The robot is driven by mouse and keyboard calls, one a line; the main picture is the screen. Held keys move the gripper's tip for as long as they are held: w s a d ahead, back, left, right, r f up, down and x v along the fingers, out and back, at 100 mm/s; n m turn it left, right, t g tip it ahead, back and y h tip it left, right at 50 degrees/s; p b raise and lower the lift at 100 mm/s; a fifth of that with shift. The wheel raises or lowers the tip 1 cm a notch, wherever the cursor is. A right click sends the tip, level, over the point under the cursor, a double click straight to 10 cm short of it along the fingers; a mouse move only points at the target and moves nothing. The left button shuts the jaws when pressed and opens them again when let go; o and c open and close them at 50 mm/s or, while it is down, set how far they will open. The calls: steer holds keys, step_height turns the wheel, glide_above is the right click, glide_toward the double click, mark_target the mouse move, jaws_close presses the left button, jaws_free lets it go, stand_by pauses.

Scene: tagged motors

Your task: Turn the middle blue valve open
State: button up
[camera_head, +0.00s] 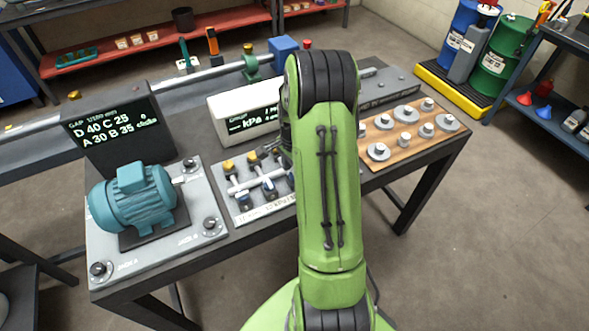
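My green arm reaches over the bench and covers the plate's right side. Dark parts that look like my gripper (267,151) show just left of the arm, above the back of the plate. The fingertips are not clear, and I cannot tell whether they touch anything.
A teal motor (133,199) stands on a grey plate to the left. A dark sign (117,128) and a white kPa display box (240,114) stand behind. A wooden board (397,146) with several metal discs lies to the right.

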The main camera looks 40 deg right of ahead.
step_height(320, 180, up, 16)
steer(key=p, duration=0.3)
steer(key=shift+f, duration=0.15)
steer(key=shift+a, duration=0.1)
stand_by(0.3)
steer(key=s+a+r+n+t, duration=0.1)
steer(key=s+a+r+n, duration=0.25)
steer(key=a, duration=0.25)
steer(key=s+a+r+n+t+h, duration=0.1)
steer(key=s+a+r+n, duration=0.1)
steer(key=a+r+n, duration=0.3)
steer(key=s+a+r+n+t, duration=0.1)
steer(key=s+a+r+n, duration=0.2)
steer(key=a, duration=0.4)
steer(key=s+a+f+n+t+y, duration=0.1)
steer(key=s+a+f+n+t, duration=0.1)
steer(key=s+a+n, duration=0.3)
steer(key=s+n, duration=0.2)
steer(key=s, duration=0.1)
steer(key=shift+n+t, duration=0.3)
steer(key=shift+n, duration=0.05)
